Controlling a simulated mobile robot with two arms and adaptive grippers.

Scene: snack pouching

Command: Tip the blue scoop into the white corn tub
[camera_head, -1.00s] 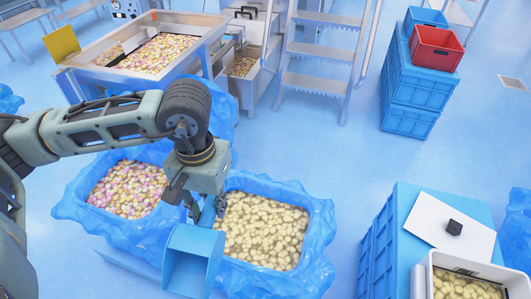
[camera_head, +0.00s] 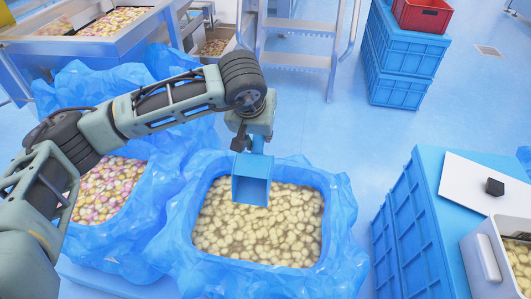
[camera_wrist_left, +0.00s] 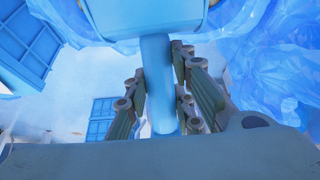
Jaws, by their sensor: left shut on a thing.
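The blue scoop (camera_head: 251,188) hangs from my left gripper (camera_head: 250,143) over the far side of a blue-lined bin of beige pieces. Its open side faces the head camera, and the inside that shows is bare blue. In the left wrist view the gripper is shut around the scoop's blue handle (camera_wrist_left: 158,85), with fingers on both sides. The white tub (camera_head: 484,262) stands at the lower right, partly cut off by the picture edge, with pale yellow pieces inside. The scoop is well to the left of it. My right gripper is out of view.
The blue-lined bin (camera_head: 340,215) stands below the scoop. Another lined bin of pink and cream pieces (camera_head: 108,185) is to its left. A blue crate stack (camera_head: 408,225) with a white board (camera_head: 475,178) is beside the tub.

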